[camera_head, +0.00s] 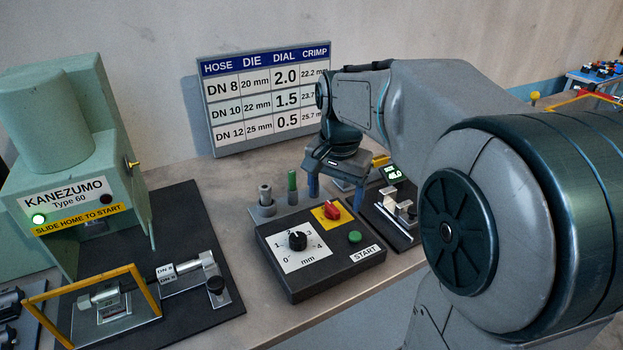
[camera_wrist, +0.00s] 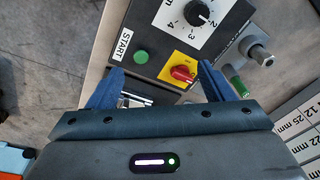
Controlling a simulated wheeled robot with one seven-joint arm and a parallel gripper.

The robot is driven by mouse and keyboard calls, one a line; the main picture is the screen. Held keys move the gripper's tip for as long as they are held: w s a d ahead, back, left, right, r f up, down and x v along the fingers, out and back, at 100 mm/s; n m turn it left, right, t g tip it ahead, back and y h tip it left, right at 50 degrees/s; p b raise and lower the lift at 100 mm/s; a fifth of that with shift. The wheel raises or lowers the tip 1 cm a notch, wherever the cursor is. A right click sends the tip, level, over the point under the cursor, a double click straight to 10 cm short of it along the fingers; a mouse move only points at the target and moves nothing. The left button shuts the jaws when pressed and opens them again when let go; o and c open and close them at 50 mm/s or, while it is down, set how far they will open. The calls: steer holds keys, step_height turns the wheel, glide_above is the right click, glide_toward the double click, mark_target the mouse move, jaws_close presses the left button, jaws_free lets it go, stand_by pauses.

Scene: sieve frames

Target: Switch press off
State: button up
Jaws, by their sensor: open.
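The press (camera_head: 60,170), a pale green machine marked KANEZUMO Type 60, stands at the left with a green lamp (camera_head: 38,218) lit. The black control box (camera_head: 322,275) sits on the bench in the middle. On it is a red rotary switch (camera_head: 332,210) on a yellow plate, a green START button (camera_head: 354,237) and a black dial (camera_head: 297,240). My gripper (camera_head: 337,188) is open and empty, just behind and above the red switch. In the wrist view the red switch (camera_wrist: 183,73) shows between the blue fingertips (camera_wrist: 160,68), nearer the right one, with no visible contact.
A grey post (camera_head: 265,196) and a green post (camera_head: 292,184) stand behind the box. A gauge with a lit display (camera_head: 392,172) and a metal fixture (camera_head: 398,208) lie to its right. A yellow-framed guard (camera_head: 98,300) stands before the press. A chart (camera_head: 262,100) leans at the wall.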

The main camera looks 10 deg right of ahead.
mark_target(332, 206)
steer(key=w+d+m+g, duration=0.1)
steer(key=w+d+m, duration=0.3)
steer(key=w+m, duration=0.55)
steer(key=w+f+n, duration=0.1)
steer(key=f, duration=0.8)
steer(key=w+f+n, duration=0.1)
steer(key=f, duration=0.4)
steer(key=shift+w+a+n+p, duration=0.2)
steer(key=shift+w+n+p, duration=0.1)
steer(key=shift+n+p, duration=0.1)
steer(key=c, duration=1)
